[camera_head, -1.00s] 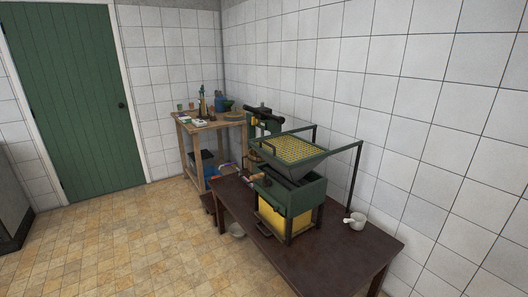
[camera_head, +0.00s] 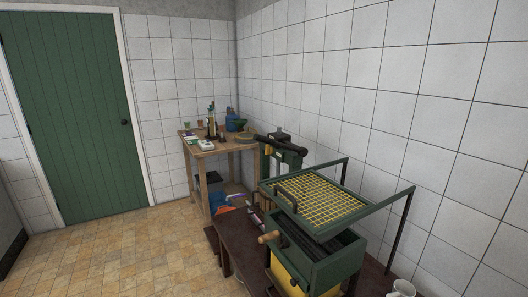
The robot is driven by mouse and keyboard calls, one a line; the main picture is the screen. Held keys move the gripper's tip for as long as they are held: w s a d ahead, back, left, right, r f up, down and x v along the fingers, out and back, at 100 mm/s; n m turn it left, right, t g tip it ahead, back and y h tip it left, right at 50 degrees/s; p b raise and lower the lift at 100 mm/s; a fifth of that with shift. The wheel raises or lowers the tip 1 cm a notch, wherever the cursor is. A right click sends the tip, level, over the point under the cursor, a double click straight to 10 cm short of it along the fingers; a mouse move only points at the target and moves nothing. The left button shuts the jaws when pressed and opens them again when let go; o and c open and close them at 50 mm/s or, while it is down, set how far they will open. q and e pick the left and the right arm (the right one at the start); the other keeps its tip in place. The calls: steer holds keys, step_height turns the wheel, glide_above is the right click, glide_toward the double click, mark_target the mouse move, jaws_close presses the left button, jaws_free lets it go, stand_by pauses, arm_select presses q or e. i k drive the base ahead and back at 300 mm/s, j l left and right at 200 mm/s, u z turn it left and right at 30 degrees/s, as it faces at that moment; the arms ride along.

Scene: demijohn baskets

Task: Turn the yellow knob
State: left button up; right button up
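I cannot make out a yellow knob for certain in the head view. A green machine with a yellow mesh tray (camera_head: 318,194) stands on a dark brown table (camera_head: 232,240) at the lower right. A tan handle (camera_head: 269,237) sticks out from its left side. The machine's lower front has a yellow panel (camera_head: 286,277), cut off by the bottom edge. A dark green upright device (camera_head: 284,152) stands behind it, with a small yellowish patch on its left side. Neither of my grippers is in view.
A wooden table (camera_head: 222,148) with bottles and small items stands in the back corner. A white mug (camera_head: 402,288) sits at the lower right. A green door (camera_head: 72,110) is at the left. The tiled floor (camera_head: 120,255) at the left is clear.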

mark_target(268, 150)
steer(key=i+j+z, duration=0.1)
steer(key=i+j, duration=0.2)
steer(key=j, duration=0.15)
steer(key=i+j+z, duration=0.1)
steer(key=i+j, duration=0.2)
steer(key=j, duration=0.15)
steer(key=i+j+z, duration=0.1)
steer(key=i+j, duration=0.2)
steer(key=j, duration=0.2)
steer(key=i+j+z, duration=0.15)
steer(key=j, duration=0.35)
steer(key=i+j+z, duration=0.1)
steer(key=i+j, duration=0.25)
steer(key=j, duration=0.2)
steer(key=i+j+z, duration=0.1)
steer(key=j, duration=0.45)
steer(key=i+j+z, duration=0.1)
steer(key=i+j, duration=0.2)
steer(key=j, duration=0.3)
steer(key=i+j+z, duration=0.1)
steer(key=j, duration=0.45)
steer(key=i, duration=0.05)
